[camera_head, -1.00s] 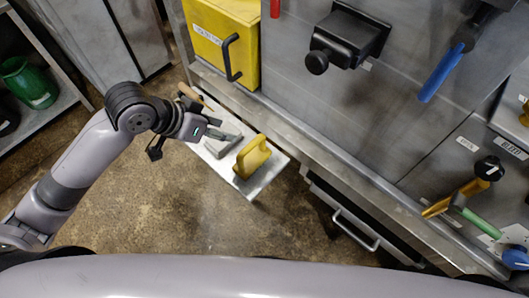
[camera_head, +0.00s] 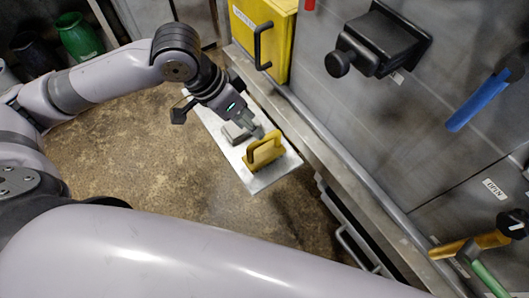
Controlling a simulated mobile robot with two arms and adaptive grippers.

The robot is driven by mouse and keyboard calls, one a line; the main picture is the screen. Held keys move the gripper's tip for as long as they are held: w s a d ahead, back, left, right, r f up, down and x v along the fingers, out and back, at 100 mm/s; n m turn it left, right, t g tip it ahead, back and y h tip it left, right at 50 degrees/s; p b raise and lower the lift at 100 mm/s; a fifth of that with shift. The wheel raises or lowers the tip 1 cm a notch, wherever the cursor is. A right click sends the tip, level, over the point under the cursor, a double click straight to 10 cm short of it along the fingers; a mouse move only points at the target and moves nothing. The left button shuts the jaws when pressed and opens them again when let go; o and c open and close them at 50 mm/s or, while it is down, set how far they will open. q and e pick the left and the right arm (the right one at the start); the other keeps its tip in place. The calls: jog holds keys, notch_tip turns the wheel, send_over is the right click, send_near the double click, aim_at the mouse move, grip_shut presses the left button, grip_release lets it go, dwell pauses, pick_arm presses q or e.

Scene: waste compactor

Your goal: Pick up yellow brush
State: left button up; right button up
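The yellow brush (camera_head: 264,154) stands on a small light metal shelf (camera_head: 268,179) near its front corner, with its looped handle up. My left gripper (camera_head: 256,130) comes in from the upper left and is just beside the brush's far-left end. Its fingertips look very near the handle. I cannot tell whether they touch it, and the fingers are too small and overlapped to show their opening. A grey block-like object (camera_head: 235,134) lies on the shelf beside the brush, partly under the gripper. My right gripper is not in view.
The metal machine wall with its ledge runs along the right of the shelf. A black latch box (camera_head: 383,40) and blue handle (camera_head: 477,100) stick out. A green container (camera_head: 79,37) is far left. Open floor lies left.

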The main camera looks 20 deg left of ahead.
aim_at(264, 140)
pick_arm(q)
jog(key=x, duration=0.7)
jog(key=shift+s+d+f+b, duration=0.1)
jog(key=shift+d+f+b, duration=0.2)
jog(key=shift+d+b, duration=0.1)
jog(key=shift+a, duration=0.1)
grip_shut()
dwell(0.5)
